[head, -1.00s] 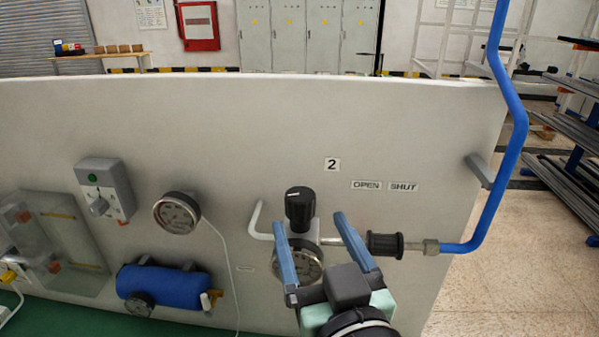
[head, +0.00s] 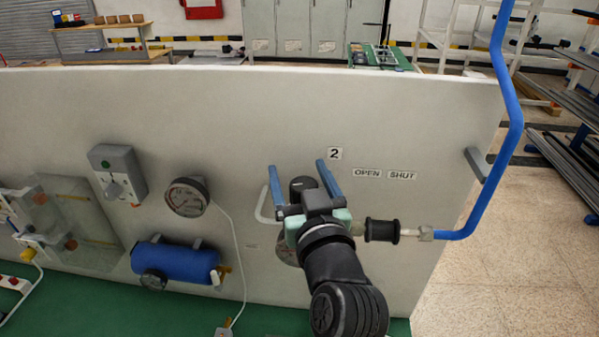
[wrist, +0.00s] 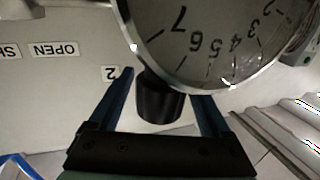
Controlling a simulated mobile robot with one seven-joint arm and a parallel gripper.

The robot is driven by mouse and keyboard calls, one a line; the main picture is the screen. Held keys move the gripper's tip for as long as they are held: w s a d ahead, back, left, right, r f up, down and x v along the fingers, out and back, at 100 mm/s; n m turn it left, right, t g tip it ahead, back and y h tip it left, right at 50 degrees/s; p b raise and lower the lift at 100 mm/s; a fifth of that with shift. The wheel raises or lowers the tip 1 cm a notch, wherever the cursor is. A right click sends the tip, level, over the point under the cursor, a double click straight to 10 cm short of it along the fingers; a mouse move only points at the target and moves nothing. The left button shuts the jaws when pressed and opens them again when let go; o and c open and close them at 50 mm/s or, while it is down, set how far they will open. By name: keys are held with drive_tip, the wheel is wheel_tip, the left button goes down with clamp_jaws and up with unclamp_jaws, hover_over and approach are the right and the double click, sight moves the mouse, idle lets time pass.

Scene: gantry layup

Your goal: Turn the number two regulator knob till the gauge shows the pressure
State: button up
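The black number two regulator knob (head: 301,186) stands on the grey panel below and left of the "2" label (head: 335,154). My gripper (head: 297,167) is open, with its blue fingers either side of the knob. In the wrist view the knob (wrist: 160,104) sits between the two spread fingers (wrist: 164,85), with gaps visible; no grip shows. The regulator gauge (head: 285,254) is mostly hidden behind my gripper in the head view. In the wrist view its dial (wrist: 190,30) is close, upside down and cut off by the top edge; I cannot make out its needle.
OPEN (head: 367,173) and SHUT (head: 402,175) labels sit to the right. A black fitting (head: 381,230) joins a blue pipe (head: 505,130). Another gauge (head: 187,197), a switch box (head: 117,173) and a blue cylinder (head: 176,263) are on the left.

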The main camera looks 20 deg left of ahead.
clamp_jaws()
